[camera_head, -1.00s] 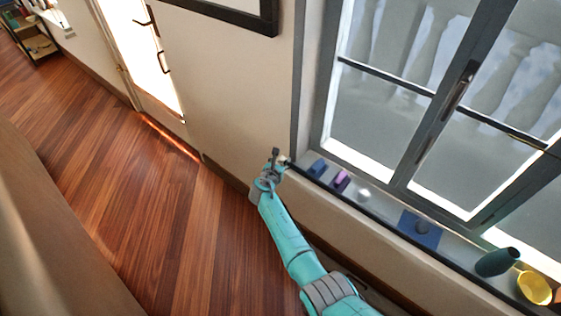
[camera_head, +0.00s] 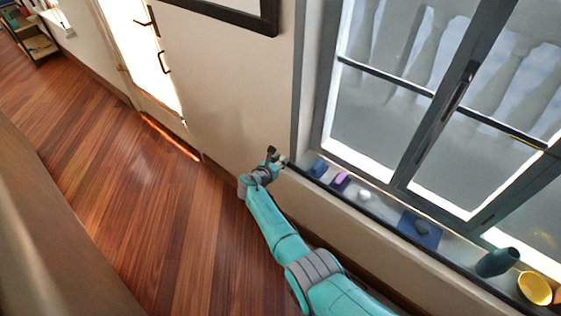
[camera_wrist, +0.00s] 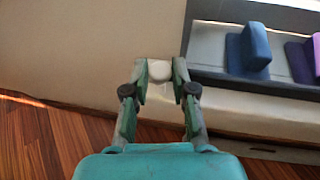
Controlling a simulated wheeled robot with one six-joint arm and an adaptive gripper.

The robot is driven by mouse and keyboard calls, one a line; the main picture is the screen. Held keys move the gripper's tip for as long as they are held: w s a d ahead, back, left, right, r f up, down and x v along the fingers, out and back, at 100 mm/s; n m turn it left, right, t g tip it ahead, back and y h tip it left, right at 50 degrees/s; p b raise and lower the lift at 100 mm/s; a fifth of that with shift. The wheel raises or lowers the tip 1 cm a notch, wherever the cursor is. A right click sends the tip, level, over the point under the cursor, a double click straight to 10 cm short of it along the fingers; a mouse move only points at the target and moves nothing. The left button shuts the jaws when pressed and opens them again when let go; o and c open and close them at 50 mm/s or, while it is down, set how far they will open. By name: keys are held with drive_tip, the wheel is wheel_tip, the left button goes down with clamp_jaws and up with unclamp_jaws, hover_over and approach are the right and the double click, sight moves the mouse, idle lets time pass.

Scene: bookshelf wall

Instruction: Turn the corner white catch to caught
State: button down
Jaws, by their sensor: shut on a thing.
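My gripper (camera_wrist: 161,72) is shut on the small white catch (camera_wrist: 159,69), which shows between its fingertips in the wrist view. The catch sits by the left end of the window sill, against the pale wall. The fingers cover part of it, so I cannot tell how far it is turned. In the head view, my gripper (camera_head: 275,155) is at that same sill corner, and the catch is too small to make out clearly.
Along the sill (camera_head: 382,211) stand a blue block (camera_head: 318,167), a purple block (camera_head: 341,179), a white round object (camera_head: 364,195), a blue mat (camera_head: 431,238) with a dark lump, a dark teal vase (camera_head: 497,262) and a yellow bowl (camera_head: 534,288). The wooden floor (camera_head: 120,190) at left is clear.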

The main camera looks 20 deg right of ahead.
drive_tip(key=shift+m+g+h, duration=0.3)
drive_tip(key=shift+m, duration=0.1)
drive_tip(key=c, duration=1)
unclamp_jaws()
drive_tip(key=shift+a, duration=0.15)
drive_tip(key=v, duration=1.1)
drive_tip(key=shift+s+a+r, duration=0.15)
drive_tip(key=shift+s+a, duration=0.1)
drive_tip(key=shift+s, duration=0.05)
